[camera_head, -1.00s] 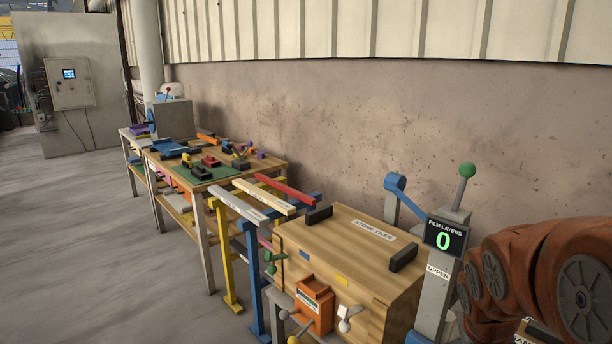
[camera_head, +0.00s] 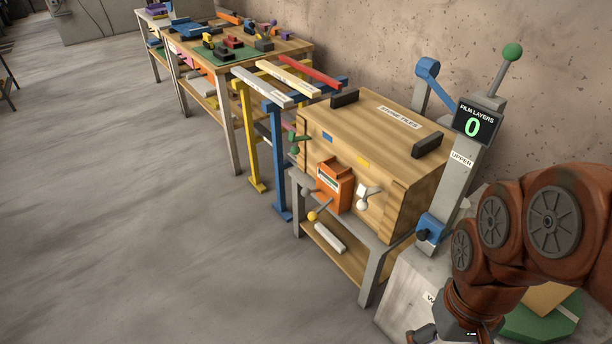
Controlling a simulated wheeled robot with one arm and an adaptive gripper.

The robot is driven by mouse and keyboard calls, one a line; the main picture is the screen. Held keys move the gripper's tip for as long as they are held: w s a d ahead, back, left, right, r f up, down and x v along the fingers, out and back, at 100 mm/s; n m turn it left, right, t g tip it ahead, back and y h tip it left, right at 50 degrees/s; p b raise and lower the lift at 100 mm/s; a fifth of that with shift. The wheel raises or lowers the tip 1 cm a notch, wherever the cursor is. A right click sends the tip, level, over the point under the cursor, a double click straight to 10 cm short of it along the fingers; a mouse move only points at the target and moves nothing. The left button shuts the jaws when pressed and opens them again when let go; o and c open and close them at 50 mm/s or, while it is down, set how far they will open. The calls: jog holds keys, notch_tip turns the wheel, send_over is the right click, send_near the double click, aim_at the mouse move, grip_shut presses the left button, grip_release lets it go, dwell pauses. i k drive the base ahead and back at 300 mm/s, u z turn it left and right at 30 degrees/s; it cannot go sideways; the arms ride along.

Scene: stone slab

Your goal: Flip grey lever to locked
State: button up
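A wooden crate labelled "STONE TILES" (camera_head: 402,165) stands on a low grey-legged stand. An orange box (camera_head: 333,186) with a small label is on its front. A pale grey-white lever (camera_head: 367,198) sits on the front, right of the orange box. A smaller greyish lever (camera_head: 310,190) shows at the box's left, and a yellow-knobbed lever (camera_head: 319,214) lies below it. A green lever (camera_head: 294,145) is at the crate's left corner. I cannot read any locked marking. My gripper (camera_head: 445,335) is at the bottom edge, right of and apart from the crate, its fingers mostly cut off.
A grey post with a "FILM LAYERS 0" display (camera_head: 474,122) and a green-knobbed lever (camera_head: 511,53) stands right of the crate. A blue support post (camera_head: 277,160) and yellow support post (camera_head: 246,135) stand left. A cluttered workbench (camera_head: 285,55) is behind. The floor at left is clear.

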aim_at(305, 193)
jog(key=k, duration=0.65)
jog(key=u, duration=0.55)
jog(key=i, duration=0.6)
jog(key=u, duration=0.6)
jog(key=i, duration=0.85)
jog(key=z, duration=0.2)
